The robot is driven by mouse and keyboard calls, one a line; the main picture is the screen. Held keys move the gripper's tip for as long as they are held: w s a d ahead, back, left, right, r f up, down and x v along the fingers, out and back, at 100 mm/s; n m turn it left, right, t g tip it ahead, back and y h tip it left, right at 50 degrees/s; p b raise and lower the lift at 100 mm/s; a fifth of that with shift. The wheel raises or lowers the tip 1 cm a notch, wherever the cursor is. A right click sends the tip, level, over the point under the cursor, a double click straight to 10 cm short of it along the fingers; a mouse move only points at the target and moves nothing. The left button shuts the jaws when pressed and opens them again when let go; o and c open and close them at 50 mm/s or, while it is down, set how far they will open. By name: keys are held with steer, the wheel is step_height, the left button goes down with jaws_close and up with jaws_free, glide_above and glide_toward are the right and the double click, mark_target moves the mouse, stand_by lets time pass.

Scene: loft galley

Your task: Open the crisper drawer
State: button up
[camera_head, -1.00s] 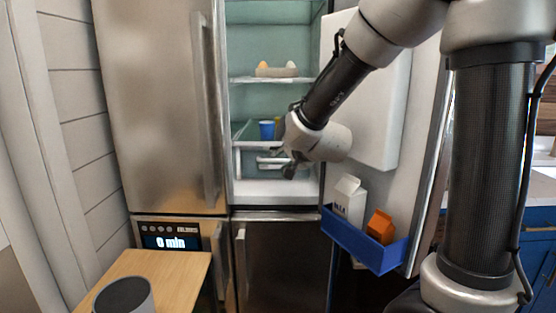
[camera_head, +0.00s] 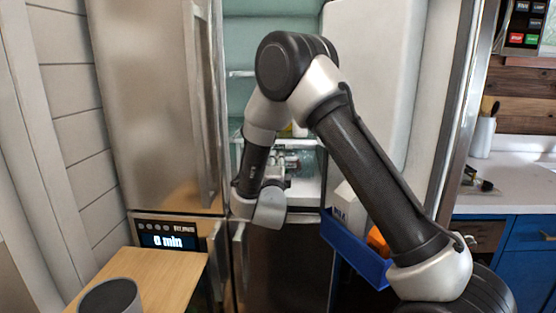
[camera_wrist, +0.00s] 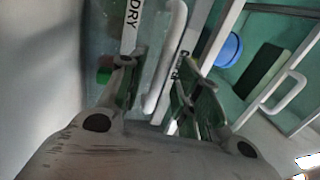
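The refrigerator compartment stands open. In the wrist view, a white drawer handle (camera_wrist: 172,45) lies between the two spread fingers of my gripper (camera_wrist: 158,72); contact cannot be told. A white strip labelled "DRY" (camera_wrist: 131,25) runs left of that handle, and another strip with partly hidden lettering lies to its right. A second white handle (camera_wrist: 286,94) sits on a clear-fronted drawer at right. I cannot read which drawer is the crisper. In the head view my gripper (camera_head: 280,164) reaches into the lower compartment, and my arm hides much of the drawers.
A steel door (camera_head: 155,110) stands left. A wooden surface (camera_head: 165,275) with a grey cylinder (camera_head: 110,298) is front left.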

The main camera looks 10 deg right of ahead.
mark_target(281, 146)
steer(key=shift+x, duration=1.3)
jaws_close()
